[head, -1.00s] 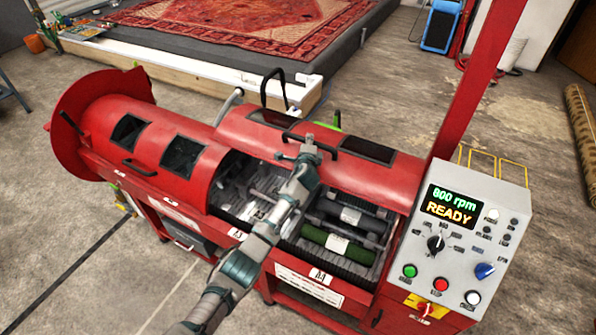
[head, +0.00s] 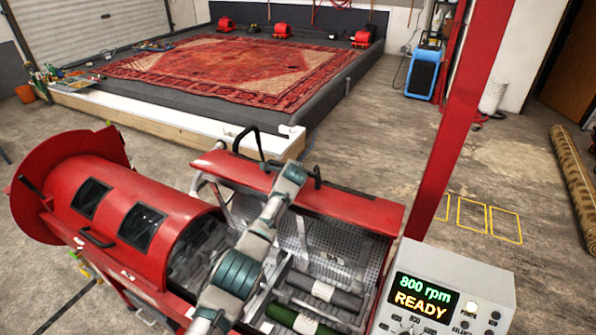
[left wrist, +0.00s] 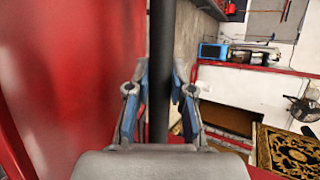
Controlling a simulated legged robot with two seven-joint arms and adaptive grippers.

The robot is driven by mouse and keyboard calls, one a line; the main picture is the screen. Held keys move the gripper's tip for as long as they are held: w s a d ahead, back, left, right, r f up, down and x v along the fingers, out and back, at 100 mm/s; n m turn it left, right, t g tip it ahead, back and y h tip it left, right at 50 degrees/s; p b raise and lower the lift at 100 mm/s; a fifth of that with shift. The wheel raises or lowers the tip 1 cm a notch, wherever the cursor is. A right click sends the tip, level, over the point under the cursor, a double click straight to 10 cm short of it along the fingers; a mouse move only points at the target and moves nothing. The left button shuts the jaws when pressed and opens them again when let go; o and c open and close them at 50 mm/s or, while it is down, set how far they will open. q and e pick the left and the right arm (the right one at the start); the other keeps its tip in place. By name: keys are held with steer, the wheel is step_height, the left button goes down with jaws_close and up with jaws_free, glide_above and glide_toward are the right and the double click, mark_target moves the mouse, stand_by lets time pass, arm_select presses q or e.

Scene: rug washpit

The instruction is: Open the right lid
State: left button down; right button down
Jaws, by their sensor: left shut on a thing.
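The right lid (head: 350,207) of the red machine is swung up and tilted back, showing the perforated metal lining (head: 335,250) beneath it. My left arm crosses in front of the lid, its far end over the lid's top edge. In the left wrist view my left gripper (left wrist: 160,95) is shut on the lid's dark handle bar (left wrist: 161,40), and the red lid surface fills the left side. A bit of the handle (head: 317,178) shows beside my wrist in the head view. The left lid (head: 115,205) is down. My right gripper is not in view.
Rolled pieces, one grey (head: 325,290) and one green (head: 290,318), lie in the open bay. The control panel (head: 440,290) reads 800 rpm READY. A red post (head: 455,130) rises beside it. A rug (head: 225,65) lies on the platform behind.

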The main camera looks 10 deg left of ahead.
arm_select(q)
steer(key=shift+w+d+f, duration=0.15)
steer(key=shift+d+f, duration=0.05)
steer(key=shift+f, duration=0.2)
steer(key=shift+a, duration=0.1)
steer(key=c, duration=1.1)
jaws_free()
steer(key=shift+o, duration=0.5)
steer(key=shift+w+r, duration=0.15)
steer(key=shift+w, duration=0.05)
steer(key=shift+s+r, duration=0.2)
steer(key=shift+r, duration=0.05)
steer(key=shift+v, duration=0.75)
steer(key=shift+d+v, duration=0.15)
steer(key=shift+v, duration=1.15)
steer(key=shift+d+v, duration=0.1)
steer(key=shift+v, duration=1.15)
steer(key=shift+f, duration=0.1)
